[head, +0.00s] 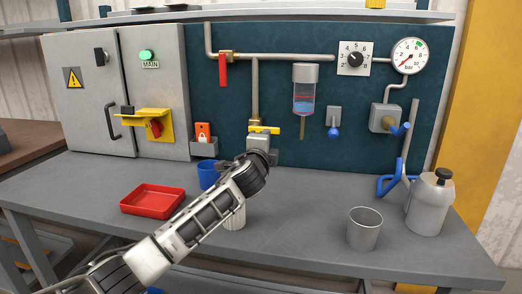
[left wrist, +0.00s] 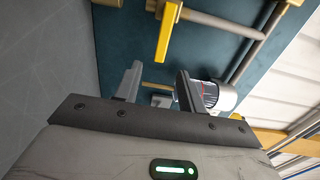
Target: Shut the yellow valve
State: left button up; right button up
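The yellow valve handle (head: 265,129) sits at the lower end of a vertical pipe (head: 255,82) on the dark teal panel. It lies level, pointing right, across the pipe. In the left wrist view the handle (left wrist: 167,34) hangs from the top, its free end lined up with the gap between my fingertips. My left gripper (head: 264,142) is just below the handle in the head view. The left wrist view shows its two fingers (left wrist: 159,70) apart with nothing held. I cannot tell whether they touch the handle. My right gripper is in neither view.
A red-handled valve (head: 223,70) hangs up left. A sight glass (head: 303,90) is close right of the yellow handle; it also shows beside a finger in the wrist view (left wrist: 222,97). A blue mug (head: 208,175), red tray (head: 152,199) and metal cup (head: 363,230) stand on the bench.

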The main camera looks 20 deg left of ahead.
pick_arm(q)
jog(key=s, duration=0.2)
jog(key=s+d, duration=0.1)
jog(key=s, duration=0.2)
dwell(0.4)
